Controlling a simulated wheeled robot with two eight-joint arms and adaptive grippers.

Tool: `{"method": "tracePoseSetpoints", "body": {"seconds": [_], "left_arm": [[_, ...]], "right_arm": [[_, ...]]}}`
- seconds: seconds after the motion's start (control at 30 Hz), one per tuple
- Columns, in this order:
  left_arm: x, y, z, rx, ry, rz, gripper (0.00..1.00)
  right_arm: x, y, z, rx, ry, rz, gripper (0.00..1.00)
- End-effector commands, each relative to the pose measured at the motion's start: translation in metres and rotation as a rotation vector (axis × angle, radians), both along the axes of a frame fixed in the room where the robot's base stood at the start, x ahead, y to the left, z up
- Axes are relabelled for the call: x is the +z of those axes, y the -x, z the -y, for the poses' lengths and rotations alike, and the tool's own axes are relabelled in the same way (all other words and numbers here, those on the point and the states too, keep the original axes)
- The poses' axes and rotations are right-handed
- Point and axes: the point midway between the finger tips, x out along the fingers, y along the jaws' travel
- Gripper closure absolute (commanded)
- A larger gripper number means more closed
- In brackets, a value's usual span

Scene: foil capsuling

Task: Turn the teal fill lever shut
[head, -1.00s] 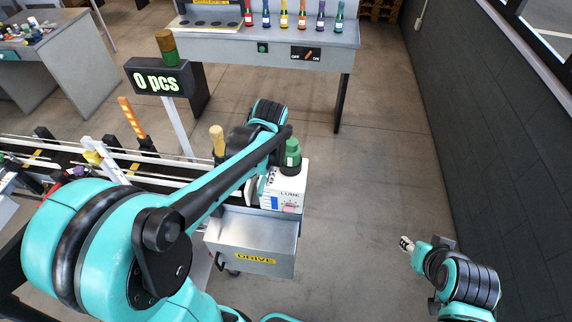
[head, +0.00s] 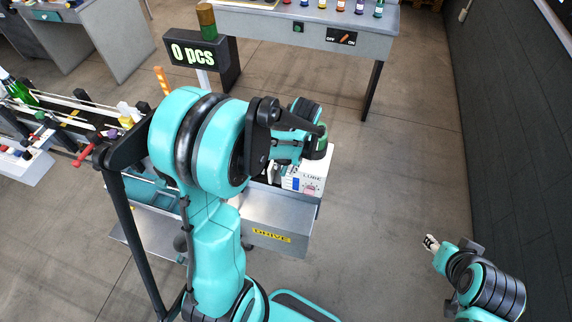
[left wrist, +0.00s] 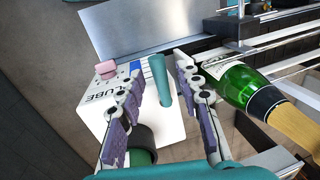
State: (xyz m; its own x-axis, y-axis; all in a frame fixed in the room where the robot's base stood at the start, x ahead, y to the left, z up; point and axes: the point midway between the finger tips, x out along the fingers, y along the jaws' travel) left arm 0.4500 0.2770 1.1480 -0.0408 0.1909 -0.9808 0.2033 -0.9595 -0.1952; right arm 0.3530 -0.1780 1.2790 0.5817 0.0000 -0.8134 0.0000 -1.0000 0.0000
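The teal lever (left wrist: 158,82) stands in front of the white LUBE box in the left wrist view. My left gripper (left wrist: 156,66) is open, with one finger on each side of the lever; gaps show between the fingers and the lever. In the head view my left arm hides the lever, and the left gripper's fingers are hidden too. My right gripper (head: 432,243) is at the lower right of the head view, over open floor, far from the lever; its fingers are too small to read.
The LUBE box (head: 304,180) has a pink knob (left wrist: 105,69) and a dark green round part (left wrist: 141,157). A DRIVE cabinet (head: 290,222) stands below. Floor to the right is clear.

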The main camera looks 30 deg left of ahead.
Motion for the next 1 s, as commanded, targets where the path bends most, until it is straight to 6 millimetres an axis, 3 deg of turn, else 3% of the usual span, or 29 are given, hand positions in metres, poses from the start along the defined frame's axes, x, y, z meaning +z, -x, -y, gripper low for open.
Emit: {"method": "tracePoseSetpoints", "body": {"seconds": [0.07,0.2,0.23,0.67,1.0], "left_arm": [[0.0,0.0,0.0,0.0,0.0,0.0,0.65],[0.0,0.0,0.0,0.0,0.0,0.0,0.97],[0.0,0.0,0.0,0.0,0.0,0.0,1.0],[0.0,0.001,-0.002,-0.038,0.0,0.001,1.0],[-0.001,0.003,-0.013,-0.258,0.0,0.002,1.0]], "right_arm": [[0.0,0.0,0.0,0.0,0.0,0.0,0.6],[0.0,0.0,0.0,0.0,0.0,0.0,0.6],[0.0,0.0,0.0,0.0,0.0,0.0,0.6],[-0.003,0.0,0.0,0.0,0.0,0.0,0.6],[-0.015,0.0,0.0,0.0,0.0,0.0,0.6]]}}
